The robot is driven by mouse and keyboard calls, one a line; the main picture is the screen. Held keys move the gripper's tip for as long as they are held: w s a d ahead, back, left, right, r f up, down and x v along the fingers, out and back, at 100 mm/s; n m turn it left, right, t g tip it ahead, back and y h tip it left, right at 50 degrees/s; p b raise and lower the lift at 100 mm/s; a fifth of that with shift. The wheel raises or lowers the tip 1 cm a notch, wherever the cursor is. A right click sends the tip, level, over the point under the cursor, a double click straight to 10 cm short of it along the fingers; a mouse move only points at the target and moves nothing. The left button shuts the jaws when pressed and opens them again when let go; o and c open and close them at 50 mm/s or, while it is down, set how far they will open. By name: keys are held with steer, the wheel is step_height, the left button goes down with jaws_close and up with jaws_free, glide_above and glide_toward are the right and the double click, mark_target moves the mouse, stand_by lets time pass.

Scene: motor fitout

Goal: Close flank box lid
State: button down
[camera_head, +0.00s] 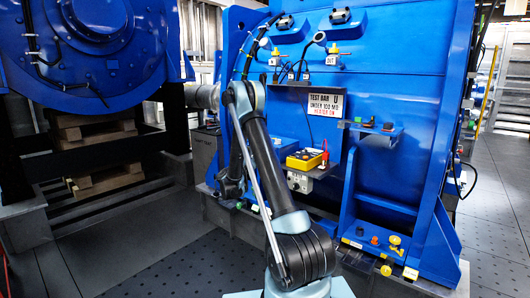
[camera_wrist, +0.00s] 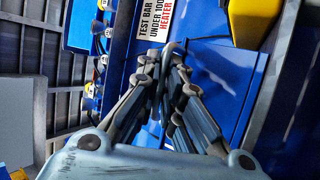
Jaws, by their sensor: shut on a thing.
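My gripper (camera_wrist: 168,68) reaches forward in the wrist view, its two jointed fingers drawn together at the tips. They are shut on a small grey handle-like piece (camera_wrist: 174,47) in front of a blue panel (camera_wrist: 225,75). The fingers cover much of this piece, and I cannot tell for certain that it belongs to the flank box lid. In the head view my own arm stands before the left flank of the blue housing (camera_head: 395,70) and hides the place of contact. The flank box and its lid cannot be made out clearly there, nor the lid's angle.
The sign (camera_head: 325,105) hangs beside my arm; it also shows in the wrist view (camera_wrist: 155,18). A yellow meter (camera_head: 305,159) sits on a ledge to the right. Cables (camera_head: 250,65) hang above. A large blue motor (camera_head: 95,45) stands left over pallets. Floor (camera_head: 170,265) at front left is clear.

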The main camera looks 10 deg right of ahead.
steer(key=c, duration=2.1)
jaws_free()
steer(key=shift+s+d+f+g, duration=0.15)
steer(key=shift+d+g, duration=0.05)
steer(key=shift+g, duration=0.1)
steer(key=shift+o, duration=0.4)
steer(key=shift+d, duration=0.1)
steer(key=v, duration=1.2)
steer(key=shift+f, duration=0.1)
